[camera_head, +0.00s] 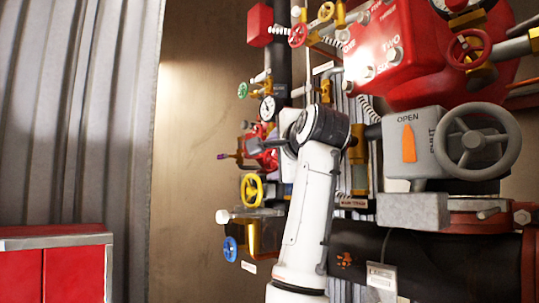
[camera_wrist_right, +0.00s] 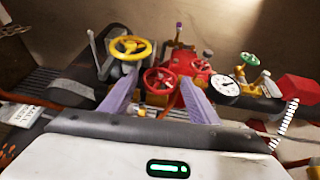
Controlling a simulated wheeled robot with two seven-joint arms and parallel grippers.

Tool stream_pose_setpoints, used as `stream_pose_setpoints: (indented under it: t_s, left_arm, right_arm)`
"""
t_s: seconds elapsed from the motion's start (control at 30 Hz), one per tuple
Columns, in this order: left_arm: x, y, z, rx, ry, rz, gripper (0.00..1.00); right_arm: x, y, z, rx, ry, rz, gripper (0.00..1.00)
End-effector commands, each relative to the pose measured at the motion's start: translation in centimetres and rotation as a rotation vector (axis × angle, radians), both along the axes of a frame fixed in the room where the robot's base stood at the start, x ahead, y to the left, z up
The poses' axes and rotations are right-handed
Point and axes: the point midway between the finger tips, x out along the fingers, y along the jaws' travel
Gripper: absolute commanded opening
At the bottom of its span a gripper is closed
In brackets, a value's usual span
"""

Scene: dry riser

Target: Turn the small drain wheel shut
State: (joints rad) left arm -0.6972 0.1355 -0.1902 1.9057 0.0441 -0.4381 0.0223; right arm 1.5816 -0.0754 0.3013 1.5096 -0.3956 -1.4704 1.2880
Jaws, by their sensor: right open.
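Several small handwheels sit on the pipework. In the right wrist view a red wheel (camera_wrist_right: 160,80) lies between the fingertips of my right gripper (camera_wrist_right: 160,86), which is open with one finger on each side. Whether the fingers touch the wheel is unclear. A yellow wheel (camera_wrist_right: 131,48) is just left of it. In the head view the yellow wheel (camera_head: 251,187) and a blue wheel (camera_head: 230,249) are below my right gripper (camera_head: 262,146); that red wheel is mostly hidden there. No readable label shows which wheel is the drain wheel. My left gripper is out of view.
A pressure gauge (camera_wrist_right: 225,87) and a green wheel (camera_wrist_right: 250,58) are right of the gripper in the wrist view. A large grey wheel (camera_head: 477,140) and a red tank (camera_head: 415,50) crowd the right of the head view. A red cabinet (camera_head: 55,237) stands lower left.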

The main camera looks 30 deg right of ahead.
Motion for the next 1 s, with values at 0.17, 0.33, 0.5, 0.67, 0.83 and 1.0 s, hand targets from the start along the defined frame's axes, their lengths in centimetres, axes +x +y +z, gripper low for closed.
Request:
stream_pose_setpoints:
  t_s: [0.17,0.33,0.5,0.67,0.83,1.0]
  left_arm:
    - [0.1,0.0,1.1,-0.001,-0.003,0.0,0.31]
    - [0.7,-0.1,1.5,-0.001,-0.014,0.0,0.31]
    - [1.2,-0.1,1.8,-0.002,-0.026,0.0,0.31]
    - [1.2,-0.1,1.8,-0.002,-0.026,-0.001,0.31]
    - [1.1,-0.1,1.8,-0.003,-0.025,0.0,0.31]
    - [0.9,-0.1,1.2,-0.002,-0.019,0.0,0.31]
  right_arm:
    - [2.3,-0.8,0.0,0.0,0.002,-0.002,0.55]
    - [3.1,-1.0,-0.2,0.0,0.0,0.0,0.55]
    - [3.1,-1.1,-0.3,0.0,-0.001,0.0,0.55]
    - [3.1,-1.1,-0.2,0.0,-0.001,0.0,0.4]
    - [3.1,-1.1,-0.3,0.0,-0.001,-0.001,0.25]
    - [3.1,-1.0,-0.5,0.002,-0.022,0.0,0.25]
